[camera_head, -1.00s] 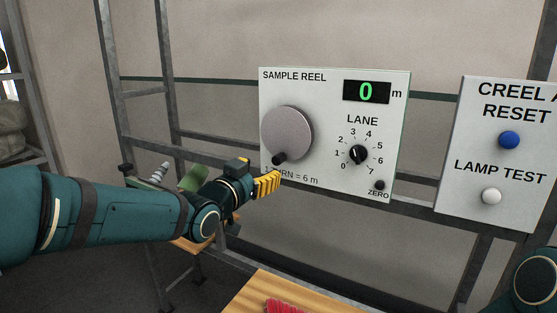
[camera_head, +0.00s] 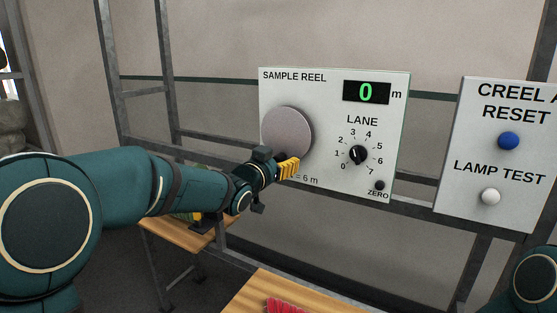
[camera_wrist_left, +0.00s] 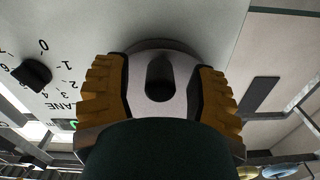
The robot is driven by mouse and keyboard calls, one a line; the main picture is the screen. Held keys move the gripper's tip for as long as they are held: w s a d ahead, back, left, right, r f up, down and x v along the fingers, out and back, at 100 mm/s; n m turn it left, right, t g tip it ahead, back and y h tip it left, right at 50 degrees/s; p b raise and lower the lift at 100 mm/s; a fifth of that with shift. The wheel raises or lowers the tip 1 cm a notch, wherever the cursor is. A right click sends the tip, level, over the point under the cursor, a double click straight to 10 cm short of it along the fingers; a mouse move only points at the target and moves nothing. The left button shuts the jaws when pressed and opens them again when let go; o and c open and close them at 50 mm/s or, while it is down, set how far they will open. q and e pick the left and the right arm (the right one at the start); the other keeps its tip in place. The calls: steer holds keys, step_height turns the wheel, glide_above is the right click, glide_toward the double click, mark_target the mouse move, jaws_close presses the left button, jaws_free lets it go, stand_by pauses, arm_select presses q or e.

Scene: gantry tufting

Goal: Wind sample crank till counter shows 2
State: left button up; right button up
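The sample reel panel (camera_head: 330,90) is a pale upright plate with a round grey crank disc (camera_head: 287,131). Its counter (camera_head: 367,91) reads a green 0. My left gripper (camera_head: 288,168), with yellow ribbed fingers, is at the disc's lower edge and hides the dark crank knob in the head view. In the left wrist view the crank knob (camera_wrist_left: 160,72) stands between the two open fingers, with gaps on both sides. My right gripper is out of view; only part of my right arm shows at the lower right.
The lane dial (camera_head: 358,155) and a small black zero button (camera_head: 380,185) sit right of the disc. A second panel (camera_head: 470,130) with a blue button (camera_head: 508,140) and a white button (camera_head: 491,196) is farther right. A wooden surface (camera_head: 245,295) lies below.

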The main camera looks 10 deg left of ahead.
arm_select(q)
jaws_close()
